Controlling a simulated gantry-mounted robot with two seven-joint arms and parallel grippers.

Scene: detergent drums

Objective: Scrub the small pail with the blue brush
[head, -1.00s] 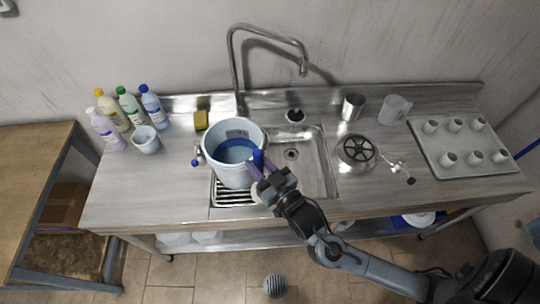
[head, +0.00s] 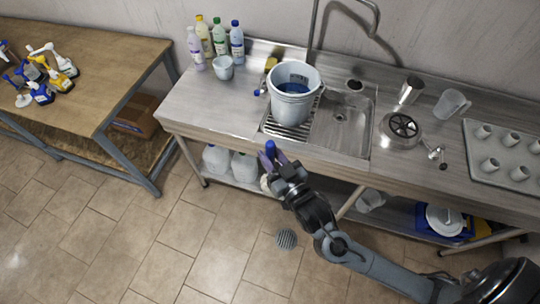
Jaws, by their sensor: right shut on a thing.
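The small pail (head: 223,69) is pale grey and stands upright at the back left of the steel counter, in front of the bottles. My right gripper (head: 274,165) is shut on what looks like the blue brush (head: 270,149). Its blue end sticks up past the fingers, and a whitish part shows below them. In the picture the gripper lies just in front of the counter's front edge, apart from both pails and lower right of the small one. The fingers partly hide the brush. My left gripper is not in view.
A larger pail (head: 292,109) with blue inside stands on the rack beside the sink basin (head: 345,122). Several bottles (head: 220,38) stand behind the small pail. A tap (head: 372,12) rises behind the sink. The counter's left front (head: 205,105) is clear. A wooden table (head: 100,70) holds spray bottles.

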